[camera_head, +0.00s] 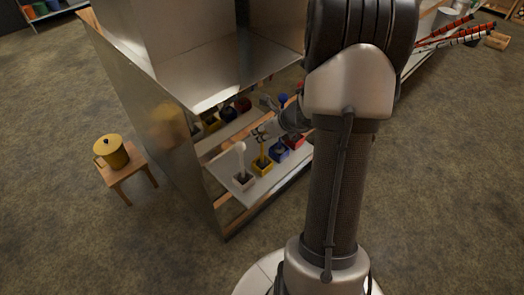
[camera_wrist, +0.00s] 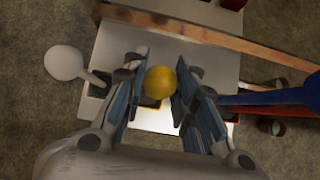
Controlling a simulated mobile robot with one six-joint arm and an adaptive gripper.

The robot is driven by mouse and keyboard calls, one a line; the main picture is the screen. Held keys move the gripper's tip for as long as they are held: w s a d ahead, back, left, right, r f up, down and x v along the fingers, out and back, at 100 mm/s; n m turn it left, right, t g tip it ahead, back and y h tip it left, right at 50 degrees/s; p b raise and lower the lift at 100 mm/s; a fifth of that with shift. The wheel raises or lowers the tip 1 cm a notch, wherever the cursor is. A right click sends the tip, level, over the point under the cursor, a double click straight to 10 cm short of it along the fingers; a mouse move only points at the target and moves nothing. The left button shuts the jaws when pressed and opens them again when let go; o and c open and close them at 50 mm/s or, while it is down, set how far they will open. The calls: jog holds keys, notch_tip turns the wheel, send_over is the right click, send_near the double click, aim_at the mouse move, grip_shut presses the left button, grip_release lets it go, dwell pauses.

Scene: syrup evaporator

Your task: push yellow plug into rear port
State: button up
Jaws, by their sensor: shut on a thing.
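The yellow plug (camera_head: 262,149) stands upright in the yellow box on the front white shelf (camera_head: 217,174), under the metal cabinet. In the wrist view its round yellow head (camera_wrist: 161,82) is between the two fingers. My gripper (camera_wrist: 160,86) is shut on the yellow plug; in the head view my gripper (camera_head: 262,133) reaches in from the right at the plug's top. The yellow box (camera_head: 262,168) shows only a small edge in the wrist view. Behind, on a second shelf, a yellow rear port (camera_head: 211,123) sits in shadow.
A white plug (camera_head: 240,158) stands left of the yellow one. A blue box (camera_head: 279,154) and a red box (camera_head: 294,141) are to its right. The metal cabinet (camera_head: 230,70) hangs above the shelves. A stool with a yellow pot (camera_head: 112,154) stands left.

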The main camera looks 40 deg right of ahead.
grip_shut()
jog(key=shift+r, duration=0.15)
notch_tip(320, 180, up, 7)
jog(key=p, duration=0.6)
jog(key=shift+a, duration=0.1)
